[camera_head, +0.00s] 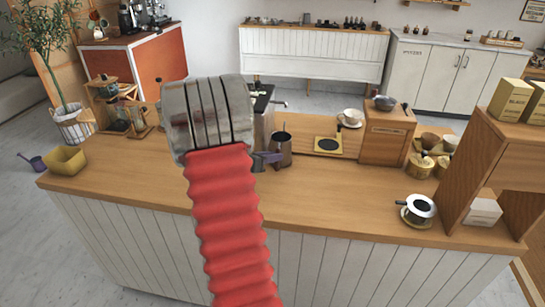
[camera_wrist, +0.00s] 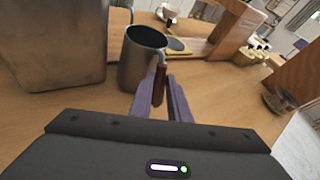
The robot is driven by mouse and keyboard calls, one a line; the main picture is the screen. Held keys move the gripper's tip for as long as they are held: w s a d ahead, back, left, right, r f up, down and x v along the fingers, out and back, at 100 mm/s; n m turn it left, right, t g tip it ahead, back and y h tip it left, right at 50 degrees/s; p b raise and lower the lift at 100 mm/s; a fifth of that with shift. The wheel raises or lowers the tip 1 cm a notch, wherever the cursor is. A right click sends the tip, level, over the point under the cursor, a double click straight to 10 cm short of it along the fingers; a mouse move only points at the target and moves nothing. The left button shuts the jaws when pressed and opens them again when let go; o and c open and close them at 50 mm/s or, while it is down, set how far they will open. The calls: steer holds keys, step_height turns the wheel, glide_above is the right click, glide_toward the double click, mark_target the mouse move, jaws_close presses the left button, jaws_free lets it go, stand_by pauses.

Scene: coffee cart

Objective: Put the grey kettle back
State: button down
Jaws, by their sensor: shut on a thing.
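The grey kettle (camera_head: 281,151) is an open-topped metal vessel with a dark inside, near the middle of the wooden counter (camera_head: 330,195). In the wrist view the kettle (camera_wrist: 138,62) is upright, with its brown handle (camera_wrist: 159,80) towards me. My gripper (camera_head: 267,158) is at the kettle's near left side in the head view. In the wrist view its purple fingers (camera_wrist: 160,98) are closed around the handle. The kettle's base looks at or close to the counter top; I cannot tell whether it touches.
A metal box-like appliance (camera_wrist: 50,45) stands just left of the kettle. A yellow pad with a dark square (camera_head: 328,145) lies to the right, with a white cup (camera_head: 351,117) behind it and a wooden cabinet (camera_head: 387,135) beyond.

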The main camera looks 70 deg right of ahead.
steer(key=c, duration=1.7)
jaws_free()
steer(key=shift+o, duration=0.2)
steer(key=v, duration=1.2)
steer(key=shift+r, duration=0.1)
